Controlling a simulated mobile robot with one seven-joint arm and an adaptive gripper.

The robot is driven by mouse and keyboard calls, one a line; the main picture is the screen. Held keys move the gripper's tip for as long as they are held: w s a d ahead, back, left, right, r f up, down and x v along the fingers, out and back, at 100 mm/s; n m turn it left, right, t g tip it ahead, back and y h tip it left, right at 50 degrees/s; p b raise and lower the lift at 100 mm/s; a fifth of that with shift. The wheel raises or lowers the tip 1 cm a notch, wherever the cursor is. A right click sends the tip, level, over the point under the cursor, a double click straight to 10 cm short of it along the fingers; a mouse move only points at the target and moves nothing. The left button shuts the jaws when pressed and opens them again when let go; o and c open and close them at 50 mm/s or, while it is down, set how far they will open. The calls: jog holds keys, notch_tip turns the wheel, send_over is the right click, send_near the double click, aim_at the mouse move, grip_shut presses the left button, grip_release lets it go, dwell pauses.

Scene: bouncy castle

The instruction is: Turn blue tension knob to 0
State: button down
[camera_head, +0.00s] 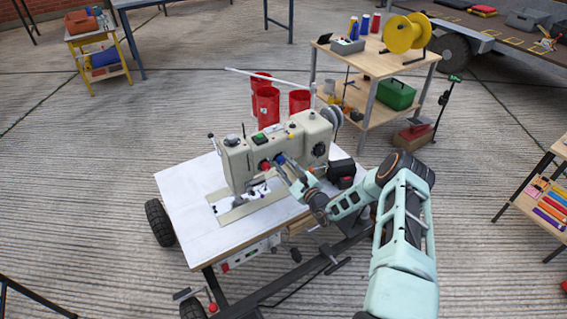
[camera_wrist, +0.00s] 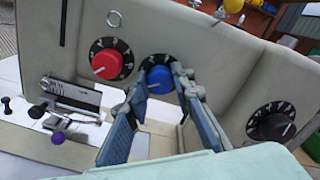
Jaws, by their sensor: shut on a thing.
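The blue tension knob (camera_wrist: 159,79) sits on the front of the cream sewing machine (camera_head: 280,143), on a black dial with white marks. Its white pointer line seems to aim to the lower left; the numbers are too small to read. My gripper (camera_wrist: 160,84) has one finger on each side of the knob and is shut on it. In the head view the blue knob (camera_head: 280,159) shows at the tip of my gripper (camera_head: 284,163). The fingers hide part of the dial's rim.
A red knob (camera_wrist: 107,63) sits close on the left and a black knob (camera_wrist: 271,122) farther right. A purple ball-ended lever (camera_wrist: 58,137) is at lower left. The machine stands on a white-topped wheeled table (camera_head: 180,190). A wooden shelf cart (camera_head: 375,62) stands behind.

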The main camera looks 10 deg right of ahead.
jog(key=shift+n, duration=1.1)
jog(key=c, duration=1.7)
grip_release()
jog(key=shift+o, duration=0.2)
jog(key=shift+s, duration=0.1)
jog(key=v, duration=1.2)
